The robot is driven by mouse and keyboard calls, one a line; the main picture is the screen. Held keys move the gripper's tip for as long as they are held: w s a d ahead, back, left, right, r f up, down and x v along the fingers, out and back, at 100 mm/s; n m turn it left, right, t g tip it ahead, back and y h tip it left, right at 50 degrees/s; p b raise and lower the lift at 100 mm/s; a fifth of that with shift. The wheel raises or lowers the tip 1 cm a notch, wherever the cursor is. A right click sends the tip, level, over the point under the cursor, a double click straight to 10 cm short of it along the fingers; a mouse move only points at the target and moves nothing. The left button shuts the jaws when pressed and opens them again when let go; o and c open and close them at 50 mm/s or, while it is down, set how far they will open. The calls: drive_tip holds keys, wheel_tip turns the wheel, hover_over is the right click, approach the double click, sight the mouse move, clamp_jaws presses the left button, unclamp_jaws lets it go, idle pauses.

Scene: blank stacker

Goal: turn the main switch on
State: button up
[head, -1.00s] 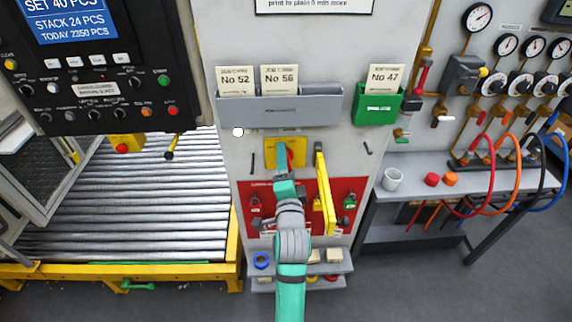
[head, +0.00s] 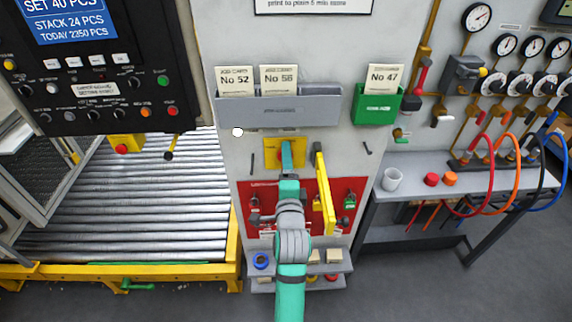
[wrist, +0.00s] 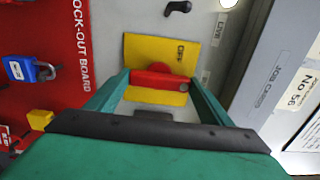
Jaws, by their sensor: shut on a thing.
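The main switch is a red handle (wrist: 160,81) on a yellow plate (wrist: 150,48) in the wrist view, with an OFF mark on the plate. In the head view the yellow plate (head: 270,153) is on the grey panel, above the red lock-out board. My gripper (head: 287,150) is in front of the plate and covers the handle there. In the wrist view my gripper (wrist: 159,82) has its two fingers at the two ends of the red handle, shut on it. The handle lies crosswise between the fingers.
A red lock-out board (head: 265,190) with padlocks is below the switch. A yellow bar-like flap (head: 323,195) sticks out close to the right of my arm. A grey card holder (head: 285,112) is above, a green one (head: 378,105) to its right. A roller conveyor (head: 130,200) is at left.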

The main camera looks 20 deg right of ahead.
drive_tip(key=o, duration=1)
drive_tip(key=shift+o, duration=0.2)
drive_tip(key=v, duration=1.1)
drive_tip(key=shift+w, duration=0.15)
